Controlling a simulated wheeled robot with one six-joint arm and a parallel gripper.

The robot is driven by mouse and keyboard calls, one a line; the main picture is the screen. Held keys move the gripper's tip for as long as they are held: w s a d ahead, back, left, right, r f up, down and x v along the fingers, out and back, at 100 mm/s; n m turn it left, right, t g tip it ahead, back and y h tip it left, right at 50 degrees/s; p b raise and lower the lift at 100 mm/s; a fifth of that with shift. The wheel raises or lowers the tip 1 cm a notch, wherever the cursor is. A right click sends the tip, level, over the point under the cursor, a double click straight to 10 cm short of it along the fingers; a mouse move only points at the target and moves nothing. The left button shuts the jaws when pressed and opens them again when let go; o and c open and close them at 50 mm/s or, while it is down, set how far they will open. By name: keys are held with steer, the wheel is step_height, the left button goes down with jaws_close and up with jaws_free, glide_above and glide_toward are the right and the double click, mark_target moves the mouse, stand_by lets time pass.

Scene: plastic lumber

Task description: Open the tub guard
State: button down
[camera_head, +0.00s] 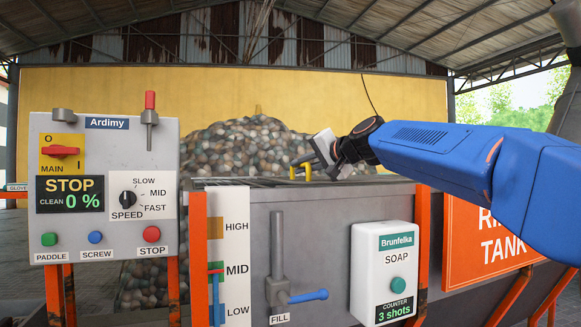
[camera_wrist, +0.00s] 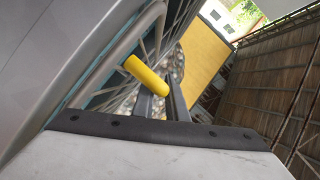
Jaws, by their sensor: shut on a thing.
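The tub guard (camera_head: 240,183) is a dark grille, seen nearly edge-on along the top of the grey tub (camera_head: 335,205). It looks low at the rim; I cannot tell whether it is slightly raised. Its bars (camera_wrist: 150,42) show in the wrist view. A yellow handle (camera_head: 308,171) stands at its edge; it also shows in the wrist view (camera_wrist: 146,75). My gripper (camera_head: 301,163) reaches in from the right above the tub, its dark fingers (camera_wrist: 161,103) shut on the yellow handle. The fingers partly hide the handle.
A control panel (camera_head: 105,140) with switches and buttons stands at the left, reading STOP. A fill lever (camera_head: 278,250) and a soap dispenser (camera_head: 382,270) are on the tub's front. Orange posts (camera_head: 199,250) flank it. A heap of plastic pieces (camera_head: 245,145) lies behind.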

steer(key=w+d, duration=0.3)
steer(key=d, duration=0.6)
steer(key=w+d, duration=0.3)
steer(key=d, duration=0.6)
steer(key=w+d, duration=0.3)
steer(key=d, duration=0.6)
steer(key=shift+d, duration=0.4)
steer(key=c, duration=1.8)
jaws_free()
steer(key=shift+o, duration=0.2)
steer(key=v, duration=1.7)
steer(key=shift+s, duration=0.2)
steer(key=shift+d, duration=0.15)
